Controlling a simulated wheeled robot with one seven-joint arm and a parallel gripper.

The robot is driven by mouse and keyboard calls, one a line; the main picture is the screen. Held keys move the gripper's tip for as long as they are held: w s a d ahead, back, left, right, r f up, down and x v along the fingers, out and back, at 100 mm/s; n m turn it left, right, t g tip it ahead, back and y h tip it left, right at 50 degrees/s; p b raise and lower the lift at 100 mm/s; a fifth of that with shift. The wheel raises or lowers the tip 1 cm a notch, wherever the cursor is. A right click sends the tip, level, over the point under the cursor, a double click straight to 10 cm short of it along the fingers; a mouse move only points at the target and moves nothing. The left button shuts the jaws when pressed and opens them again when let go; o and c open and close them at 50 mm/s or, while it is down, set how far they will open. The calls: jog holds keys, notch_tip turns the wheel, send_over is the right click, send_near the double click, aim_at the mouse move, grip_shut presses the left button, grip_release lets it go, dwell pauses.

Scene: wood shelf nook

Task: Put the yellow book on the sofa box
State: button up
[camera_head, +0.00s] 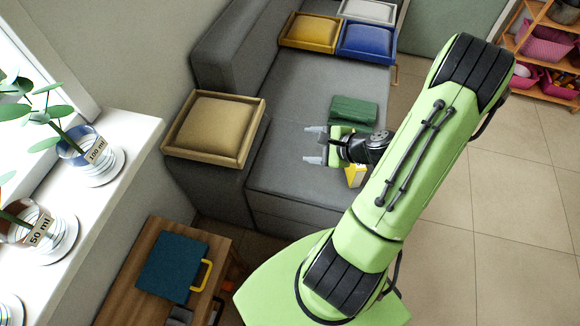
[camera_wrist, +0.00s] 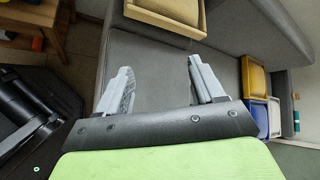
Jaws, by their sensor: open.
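A small yellow block-like thing (camera_head: 356,176), which may be the yellow book, shows on the sofa seat, partly hidden behind my arm. I cannot make out its full shape, and I do not see it in the wrist view. A tan wooden box with a padded cushion (camera_head: 213,128) sits on the near sofa arm; its rim also shows at the top of the wrist view (camera_wrist: 165,22). My gripper (camera_head: 314,146) is open and empty above the grey sofa seat, right of the tan box. Its two fingers are spread apart in the wrist view (camera_wrist: 160,80).
A dark green item (camera_head: 353,111) lies on the grey seat (camera_head: 290,180) just beyond my gripper. Yellow (camera_head: 311,32), blue (camera_head: 367,40) and white (camera_head: 369,11) cushioned boxes stand at the sofa's far end. Vases line the sill.

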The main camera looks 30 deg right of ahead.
jog(key=s+a+r+n+g, duration=0.2)
jog(key=a+r+n+g, duration=0.3)
jog(key=a+r+n, duration=0.6)
jog(key=s+a+r+n+h, duration=0.3)
jog(key=s+a+r+n, duration=0.2)
jog(key=s+r+n, duration=0.4)
jog(key=shift+s+a+r+n+h, duration=0.2)
jog(key=shift+s+a+n+h, duration=0.15)
jog(key=shift+s+n, duration=0.9)
